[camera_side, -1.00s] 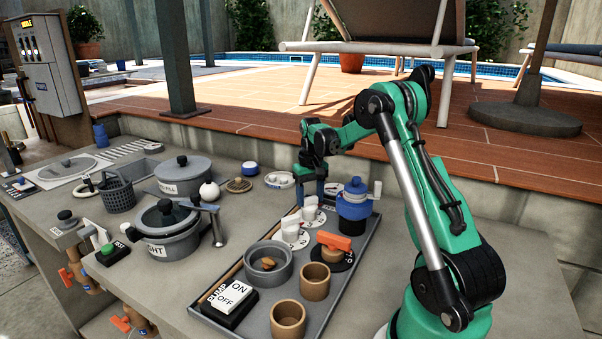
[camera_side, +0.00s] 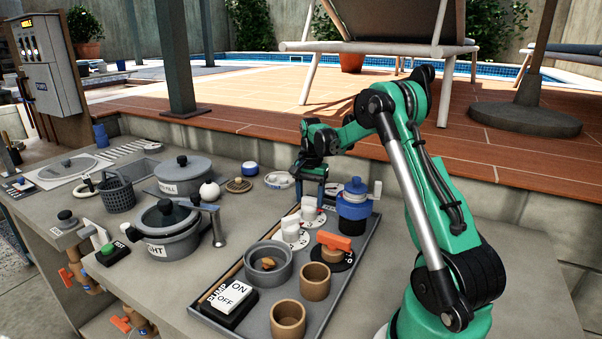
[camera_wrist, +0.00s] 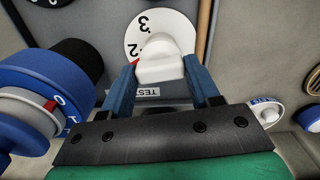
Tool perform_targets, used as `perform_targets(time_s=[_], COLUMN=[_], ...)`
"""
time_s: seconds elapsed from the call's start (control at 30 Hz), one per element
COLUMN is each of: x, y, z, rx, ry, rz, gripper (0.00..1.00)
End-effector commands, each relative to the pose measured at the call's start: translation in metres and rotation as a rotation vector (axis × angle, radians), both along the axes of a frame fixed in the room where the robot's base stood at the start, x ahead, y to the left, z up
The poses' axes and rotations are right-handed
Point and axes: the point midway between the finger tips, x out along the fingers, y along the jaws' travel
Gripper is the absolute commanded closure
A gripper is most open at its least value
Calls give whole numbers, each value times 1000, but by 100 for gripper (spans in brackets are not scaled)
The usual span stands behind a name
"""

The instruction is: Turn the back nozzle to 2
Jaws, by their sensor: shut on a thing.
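The back nozzle is a white knob (camera_side: 309,204) on a white numbered dial, the farther of two such knobs on the grey tray. In the wrist view the white knob (camera_wrist: 162,62) sits between the two blue fingers of my gripper (camera_wrist: 160,78), which is shut on it. The dial (camera_wrist: 152,22) shows a 3 and a 2, upside down in this view. A red mark lies at the knob's left side, close to the 2. The rest of the dial is partly hidden by the knob and fingers. My gripper (camera_side: 312,186) points downward in the side view.
The front white knob (camera_side: 291,229) stands nearer on the tray (camera_side: 343,284). A blue valve (camera_side: 354,200) is close on the right; in the wrist view the blue valve (camera_wrist: 45,100) is at left. An orange-handled valve (camera_side: 333,241) and brown cups stand nearer.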

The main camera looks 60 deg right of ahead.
Motion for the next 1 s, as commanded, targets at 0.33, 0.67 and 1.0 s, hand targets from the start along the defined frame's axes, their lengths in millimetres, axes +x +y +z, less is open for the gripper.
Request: perform_targets(time_s=[0.33,0.67,1.0], x=[1,0,0], y=[-1,-2,-1], z=[0,0,0], rx=[-7,-7,-5], ry=[-4,-4,-2], rz=[-114,-128,-127], gripper=[98,98,13])
